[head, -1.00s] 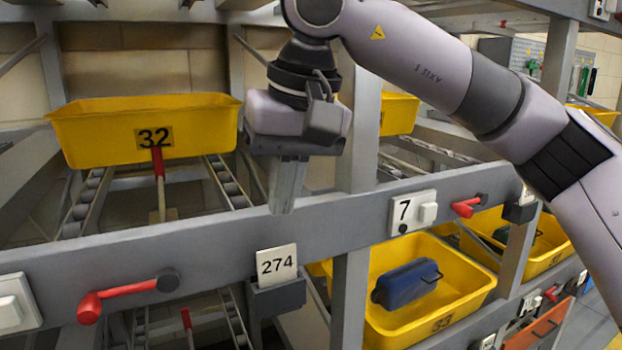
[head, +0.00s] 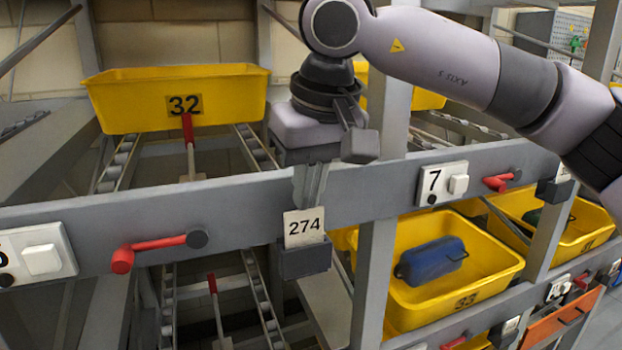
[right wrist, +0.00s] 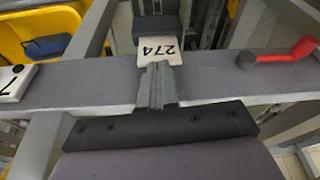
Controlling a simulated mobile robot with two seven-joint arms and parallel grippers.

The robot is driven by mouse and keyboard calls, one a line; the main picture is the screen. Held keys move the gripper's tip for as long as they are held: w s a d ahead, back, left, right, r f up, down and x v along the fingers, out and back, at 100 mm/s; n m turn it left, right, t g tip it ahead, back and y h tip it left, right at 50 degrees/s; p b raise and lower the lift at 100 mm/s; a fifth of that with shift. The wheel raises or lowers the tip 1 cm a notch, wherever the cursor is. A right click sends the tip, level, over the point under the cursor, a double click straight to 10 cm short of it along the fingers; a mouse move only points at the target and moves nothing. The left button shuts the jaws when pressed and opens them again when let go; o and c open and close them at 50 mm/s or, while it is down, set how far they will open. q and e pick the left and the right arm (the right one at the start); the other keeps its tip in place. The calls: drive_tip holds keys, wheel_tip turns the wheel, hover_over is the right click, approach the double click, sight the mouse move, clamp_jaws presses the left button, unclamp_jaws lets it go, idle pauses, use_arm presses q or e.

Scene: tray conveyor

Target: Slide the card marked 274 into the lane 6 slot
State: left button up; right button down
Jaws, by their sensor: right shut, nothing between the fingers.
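The white card marked 274 (head: 304,227) stands upright in a dark grey holder (head: 306,260) on the front of the shelf beam. The card also shows upside down in the right wrist view (right wrist: 158,49). My right gripper (head: 307,200) is shut and empty, pointing down just above the card's top edge. Its fingertips show close to the card in the right wrist view (right wrist: 156,68); I cannot tell whether they touch it. A white lane plate (head: 38,256) at the left edge has its digit partly cut off. My left gripper is not in view.
A red lever (head: 160,247) juts from the beam left of the holder. The lane 7 plate (head: 441,185) and another red lever (head: 502,180) lie to the right. Yellow tray 32 (head: 225,100) sits above; yellow tray 33 (head: 405,310) with a blue case (head: 432,262) sits below right.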

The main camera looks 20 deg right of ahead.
drive_tip(key=shift+f, duration=0.4)
idle(0.3)
drive_tip(key=shift+r, duration=0.1)
